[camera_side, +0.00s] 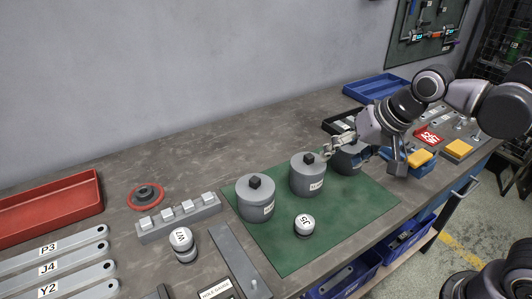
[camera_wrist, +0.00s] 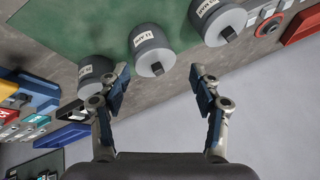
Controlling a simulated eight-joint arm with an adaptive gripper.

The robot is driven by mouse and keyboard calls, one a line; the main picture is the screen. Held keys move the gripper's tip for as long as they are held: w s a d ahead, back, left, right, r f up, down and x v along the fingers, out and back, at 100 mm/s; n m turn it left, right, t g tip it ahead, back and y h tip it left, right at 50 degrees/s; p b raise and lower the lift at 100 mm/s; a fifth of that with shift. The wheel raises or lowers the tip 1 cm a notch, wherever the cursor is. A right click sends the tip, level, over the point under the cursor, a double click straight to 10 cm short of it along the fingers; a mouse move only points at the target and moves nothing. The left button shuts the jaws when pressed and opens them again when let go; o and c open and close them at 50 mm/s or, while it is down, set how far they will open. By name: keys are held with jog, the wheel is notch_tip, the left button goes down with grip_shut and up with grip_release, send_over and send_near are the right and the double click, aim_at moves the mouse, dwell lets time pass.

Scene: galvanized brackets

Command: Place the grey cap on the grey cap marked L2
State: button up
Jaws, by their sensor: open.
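Three grey cylindrical caps with black knobs stand upright in a row on the green mat (camera_side: 330,235). In the side view they are the left cap (camera_side: 256,202), middle cap (camera_side: 307,178) and right cap (camera_side: 346,162). One finger overlaps the nearest cap (camera_wrist: 96,70); another cap (camera_wrist: 152,52) is just beyond the gap.
Small round weights marked J5 (camera_side: 304,225) and W1 (camera_side: 182,243) stand at the front. A grey pegged block (camera_side: 180,217), red tray (camera_side: 48,207) and labelled bars (camera_side: 60,270) lie left. Blue bins (camera_side: 376,87) stand at the back right. The bench's back middle is clear.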

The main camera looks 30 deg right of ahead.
jog(key=s+d+f+n+t+h, duration=0.1)
jog(key=s+d+f+n, duration=0.3)
jog(key=s+d+n, duration=0.1)
jog(key=shift+s+d+f, duration=0.25)
jog(key=shift+d, duration=0.6)
dwell(0.5)
